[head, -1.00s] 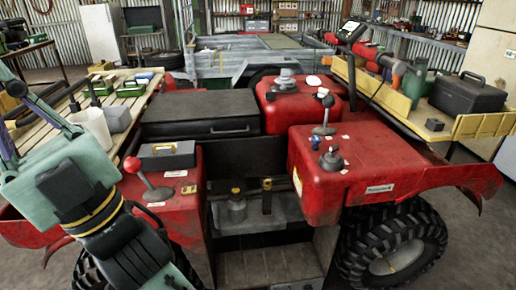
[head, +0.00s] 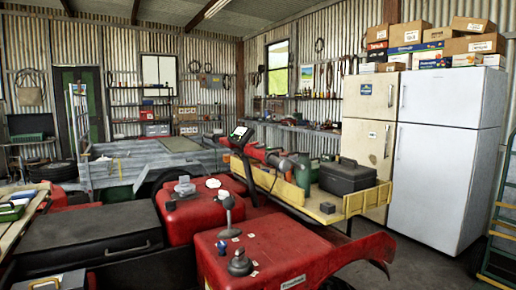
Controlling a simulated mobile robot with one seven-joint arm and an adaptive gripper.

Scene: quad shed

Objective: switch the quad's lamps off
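The red quad (head: 285,250) fills the lower part of the head view, its front and wheels cut off or hidden. A grey stacked fitting (head: 185,187) sits on the red housing behind. A post beside the quad carries a small lit display (head: 240,132). I cannot make out the quad's lamps or which control is their switch. My gripper is not in view.
A yellow-edged rack (head: 345,208) on the right bears a dark toolbox (head: 346,177) and bottles. A metal trailer (head: 150,165) stands behind the quad. A white fridge (head: 445,160) and a hand truck (head: 500,235) stand at right. Some floor is bare before the fridge.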

